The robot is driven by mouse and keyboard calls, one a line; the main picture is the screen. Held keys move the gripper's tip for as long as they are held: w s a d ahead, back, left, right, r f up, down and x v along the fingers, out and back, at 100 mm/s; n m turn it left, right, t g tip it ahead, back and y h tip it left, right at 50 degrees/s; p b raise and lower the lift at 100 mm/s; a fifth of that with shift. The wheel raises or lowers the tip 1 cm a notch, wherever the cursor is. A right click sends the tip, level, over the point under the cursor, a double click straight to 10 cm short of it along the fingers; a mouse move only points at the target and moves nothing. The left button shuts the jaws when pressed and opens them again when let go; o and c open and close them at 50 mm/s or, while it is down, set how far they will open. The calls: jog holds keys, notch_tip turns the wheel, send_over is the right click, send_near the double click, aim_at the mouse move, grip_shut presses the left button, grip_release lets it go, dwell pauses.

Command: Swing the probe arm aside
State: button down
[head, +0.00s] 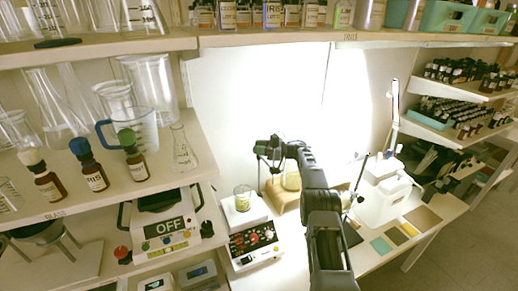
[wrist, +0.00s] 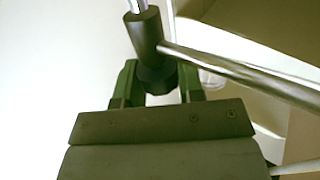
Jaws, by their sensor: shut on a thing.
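The probe arm shows in the wrist view as a thin metal rod (wrist: 235,68) joined to a dark cylindrical holder (wrist: 147,35) on an upright metal rod. My gripper (wrist: 158,88) has a finger on each side of the holder's dark lower end and is shut on it. In the head view my gripper (head: 272,151) is in front of the bright back panel, at the left of my arm. The holder is too small there to make out clearly. What the probe arm's far end carries is out of the wrist view.
A glass vessel (head: 291,179) stands by a tan block (head: 282,199) just below my gripper. A hotplate (head: 252,244) with a small beaker (head: 242,198) is to the left. A white instrument (head: 384,203) and a thin dark stand (head: 354,180) are to the right. Shelves flank the bench.

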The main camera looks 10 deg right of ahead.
jog(key=shift+r, duration=0.1)
jog(key=c, duration=0.7)
grip_release()
jog(key=shift+c, duration=0.2)
jog(key=b+v, duration=0.3)
jog(key=v, duration=1)
jog(key=shift+d+b, duration=0.35)
jog(key=shift+c, duration=0.2)
